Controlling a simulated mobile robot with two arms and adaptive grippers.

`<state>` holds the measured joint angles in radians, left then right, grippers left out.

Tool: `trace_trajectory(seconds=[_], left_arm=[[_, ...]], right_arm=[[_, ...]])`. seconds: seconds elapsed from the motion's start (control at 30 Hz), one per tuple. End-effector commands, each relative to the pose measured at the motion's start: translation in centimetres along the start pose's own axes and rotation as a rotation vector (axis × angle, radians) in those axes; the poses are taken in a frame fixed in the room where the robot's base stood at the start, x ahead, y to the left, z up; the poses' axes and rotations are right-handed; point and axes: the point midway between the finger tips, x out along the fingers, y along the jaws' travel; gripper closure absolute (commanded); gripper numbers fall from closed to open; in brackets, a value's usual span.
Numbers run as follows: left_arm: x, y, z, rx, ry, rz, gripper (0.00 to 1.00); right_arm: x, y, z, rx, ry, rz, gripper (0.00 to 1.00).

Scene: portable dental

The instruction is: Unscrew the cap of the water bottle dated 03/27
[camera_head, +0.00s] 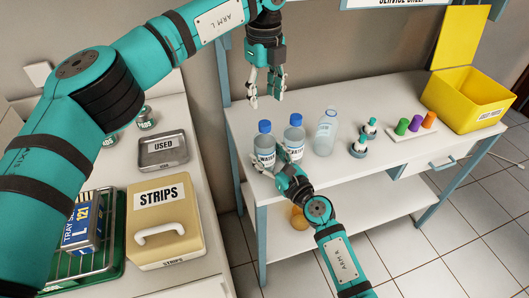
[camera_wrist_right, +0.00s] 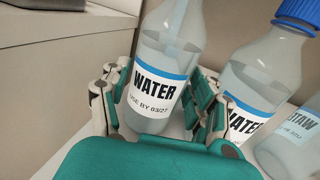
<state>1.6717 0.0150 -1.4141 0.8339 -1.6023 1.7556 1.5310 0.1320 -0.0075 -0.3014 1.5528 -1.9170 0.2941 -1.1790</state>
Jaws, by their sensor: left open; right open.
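The water bottle dated 03/27 (camera_head: 264,142) stands upright at the left end of the white table, with its blue cap (camera_head: 264,126) on. In the right wrist view its label (camera_wrist_right: 154,92) reads "WATER, USE BY 03/27"; its cap is out of that view. My right gripper (camera_wrist_right: 160,125) is open, with its fingers on either side of this bottle's lower body; I cannot tell whether they touch it. In the head view the right gripper (camera_head: 272,163) is low at the bottle. My left gripper (camera_head: 265,101) is open and empty, pointing down above the cap, apart from it.
A second blue-capped water bottle (camera_head: 293,138) stands close on the right, then a capless bottle (camera_head: 325,136). A strips box (camera_head: 165,222) is on the left counter.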

Motion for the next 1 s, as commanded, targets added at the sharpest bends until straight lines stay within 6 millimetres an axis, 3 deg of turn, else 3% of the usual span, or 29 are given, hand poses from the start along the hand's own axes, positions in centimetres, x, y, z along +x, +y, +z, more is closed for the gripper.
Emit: trace_trajectory(seconds=[0.13, 0.43, 0.9, 1.0], left_arm=[[0.0, 0.0, -0.01, 0.0, 0.0, 0.0, 0.52], [0.0, -0.01, -0.02, 0.0, 0.0, 0.0, 0.52], [0.0, -0.01, -0.02, 0.0, 0.0, 0.0, 0.52], [0.0, -0.01, -0.02, 0.004, 0.0, 0.0, 0.52]], right_arm=[[0.96, 0.04, 0.07, 0.002, -0.001, 0.0, 0.39], [1.1, 0.02, 0.04, 0.001, -0.001, 0.0, 0.39], [1.06, -0.01, 0.02, 0.001, 0.0, -0.001, 1.0], [1.06, -0.01, 0.02, 0.001, 0.0, -0.001, 1.0]])
